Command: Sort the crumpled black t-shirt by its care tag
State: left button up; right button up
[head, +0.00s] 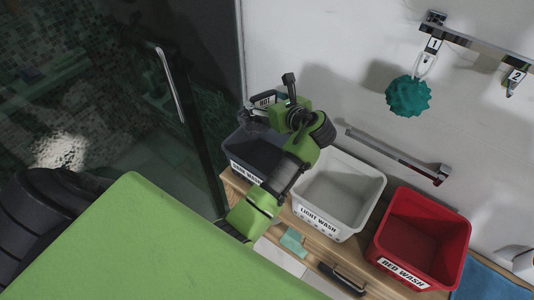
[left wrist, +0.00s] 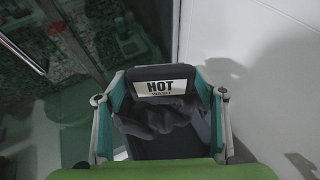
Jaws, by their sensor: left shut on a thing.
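My left gripper (head: 262,112) is over the dark bin (head: 262,157), whose partly covered label seems to read "DARK WASH". It is shut on the crumpled black t-shirt (left wrist: 155,116), which bunches between the fingers in the left wrist view. A dark tag with a white "HOT" label (left wrist: 160,87) faces the wrist camera at the shirt; small second-line print is hard to read. The tag also shows in the head view (head: 263,99). The light grey "LIGHT WASH" bin (head: 338,196) and the red "RED WASH" bin (head: 421,240) stand to the right, both empty. My right gripper is not in view.
The bins stand on a wooden counter (head: 310,238) against a white wall. A glass door with a metal handle (head: 169,84) is at left. A towel bar (head: 395,154) and a teal puff (head: 408,96) on a hook are on the wall. A blue towel (head: 490,280) lies lower right.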

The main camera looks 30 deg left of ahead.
pick_arm(q)
jog(key=shift+w+a+f, duration=0.15)
jog(key=shift+f, duration=0.35)
jog(key=shift+w+a+f, duration=0.1)
jog(key=shift+w+f, duration=0.05)
jog(key=shift+f, duration=0.35)
jog(key=shift+w+f+b, duration=0.1)
jog(key=shift+f+b, duration=0.4)
jog(key=shift+f, duration=0.2)
notch_tip(320, 180, down, 5)
jog(key=b, duration=0.7)
jog(key=shift+r, duration=0.1)
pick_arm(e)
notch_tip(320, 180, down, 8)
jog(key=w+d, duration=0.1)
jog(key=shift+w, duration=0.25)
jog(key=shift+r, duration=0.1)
pick_arm(q)
jog(key=o, duration=1.7)
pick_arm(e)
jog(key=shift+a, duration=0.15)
